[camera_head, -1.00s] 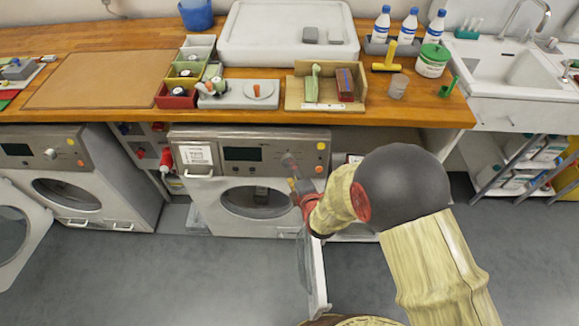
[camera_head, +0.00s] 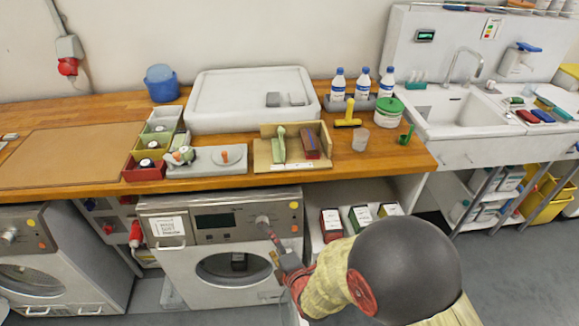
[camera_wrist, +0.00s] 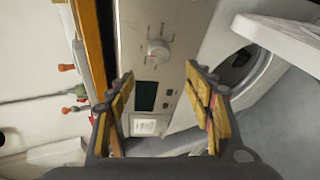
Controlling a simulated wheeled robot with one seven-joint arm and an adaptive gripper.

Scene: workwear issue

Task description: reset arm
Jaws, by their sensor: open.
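My gripper (camera_wrist: 162,108) is open and empty in the wrist view, its two yellow-padded fingers spread apart. Between and beyond the fingers is the control panel of the middle washing machine (camera_wrist: 152,75), with a round knob (camera_wrist: 158,50) and a dark display. In the head view my gripper (camera_head: 272,243) is small and partly hidden by my own arm. It is in front of that washing machine (camera_head: 160,260), near its knob and to the upper right of its round door. Whether it touches the panel I cannot tell.
The wooden counter (camera_head: 60,200) runs above the machines. It carries a white tray (camera_head: 215,85), coloured bins (camera_head: 145,172), a cardboard tray (camera_head: 262,158) and several bottles (camera_head: 362,88). A sink (camera_head: 455,110) is at right. Boxes (camera_head: 331,222) stand on a shelf under the counter.

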